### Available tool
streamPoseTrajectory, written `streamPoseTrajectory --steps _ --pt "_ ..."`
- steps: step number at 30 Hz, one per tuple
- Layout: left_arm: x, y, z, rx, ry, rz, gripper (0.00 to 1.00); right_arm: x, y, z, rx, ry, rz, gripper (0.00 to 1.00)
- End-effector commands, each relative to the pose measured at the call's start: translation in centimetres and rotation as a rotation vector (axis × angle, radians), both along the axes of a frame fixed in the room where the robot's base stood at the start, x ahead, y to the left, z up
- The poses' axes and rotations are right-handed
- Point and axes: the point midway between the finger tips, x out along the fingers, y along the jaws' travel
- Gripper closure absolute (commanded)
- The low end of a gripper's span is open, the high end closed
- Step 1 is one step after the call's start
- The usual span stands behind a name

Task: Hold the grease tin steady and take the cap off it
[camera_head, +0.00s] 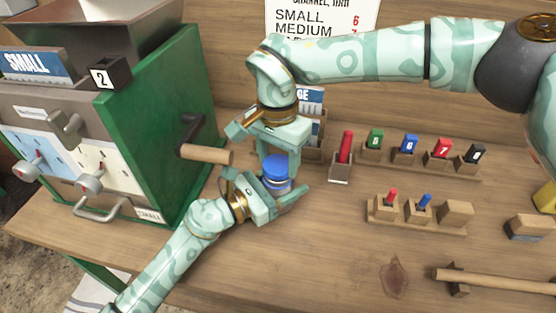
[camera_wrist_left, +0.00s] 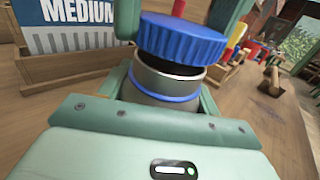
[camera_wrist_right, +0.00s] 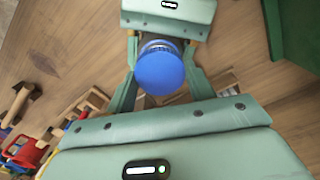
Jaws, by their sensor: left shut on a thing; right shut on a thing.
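The grease tin is a short round tin with a silver neck (camera_wrist_left: 170,84) and a blue ring, and it stands upright between the fingers of my left gripper (camera_head: 279,196), which is shut on it. Its blue ribbed cap (camera_head: 275,168) sits over the tin's mouth. In the left wrist view the cap (camera_wrist_left: 182,40) looks tilted, with a dark gap between its edge and the silver neck. My right gripper (camera_head: 274,152) comes down from above and is shut on the cap. The right wrist view shows the round cap top (camera_wrist_right: 160,72) between its fingers; the tin is mostly hidden there.
A green and grey machine (camera_head: 160,130) with a wooden-handled crank (camera_head: 205,154) stands close on the left. Wooden racks of coloured blocks (camera_head: 420,168) are on the right, with a red piece in a holder (camera_head: 344,150) nearby. A wooden-handled tool (camera_head: 495,280) lies front right.

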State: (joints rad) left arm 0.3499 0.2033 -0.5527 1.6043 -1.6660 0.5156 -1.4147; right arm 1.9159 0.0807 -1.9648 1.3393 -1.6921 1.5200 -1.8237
Motion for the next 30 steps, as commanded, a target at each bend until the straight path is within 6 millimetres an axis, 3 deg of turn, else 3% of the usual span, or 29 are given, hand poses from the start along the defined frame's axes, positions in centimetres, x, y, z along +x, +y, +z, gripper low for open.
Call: streamPoseTrajectory --steps 14,24,30 --pt "-0.1 0.0 -0.2 0.002 0.005 -0.001 1.0 0.0 0.0 0.5 0.001 -0.001 0.0 0.74" --pt "-0.1 0.0 -0.2 0.002 0.005 -0.001 1.0 0.1 0.0 4.3 0.001 -0.001 -0.001 0.74" --pt "-0.1 0.0 -0.2 0.001 0.004 -0.001 1.0 0.0 0.0 4.4 0.001 0.001 -0.001 0.74"
